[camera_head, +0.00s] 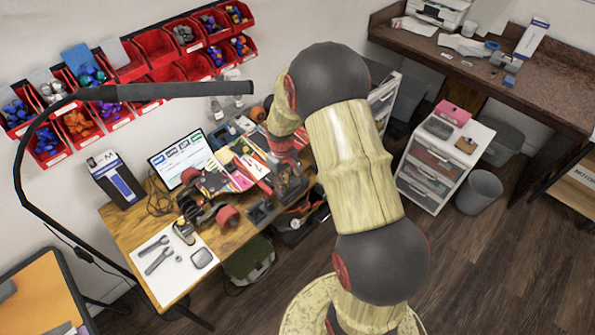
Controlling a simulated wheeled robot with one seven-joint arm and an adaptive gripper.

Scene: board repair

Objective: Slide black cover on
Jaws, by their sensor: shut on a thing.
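My gripper (288,188) is small and dark in the head view, at the right part of the wooden workbench. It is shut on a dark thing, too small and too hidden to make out. I cannot tell whether this is the black cover. A small black piece (262,211) shows just left of the gripper, near the bench's front edge. I cannot tell whether they touch. A wheeled device with red wheels (228,216) and dark parts stands left of the gripper. My arm hides part of the bench's right side.
A white mat (165,287) with wrenches lies at the bench's front left. A lit screen (182,160) stands behind the device, and a black lamp arm (150,92) crosses above. Red parts bins (155,47) hang on the wall. A white drawer unit (440,165) stands at right.

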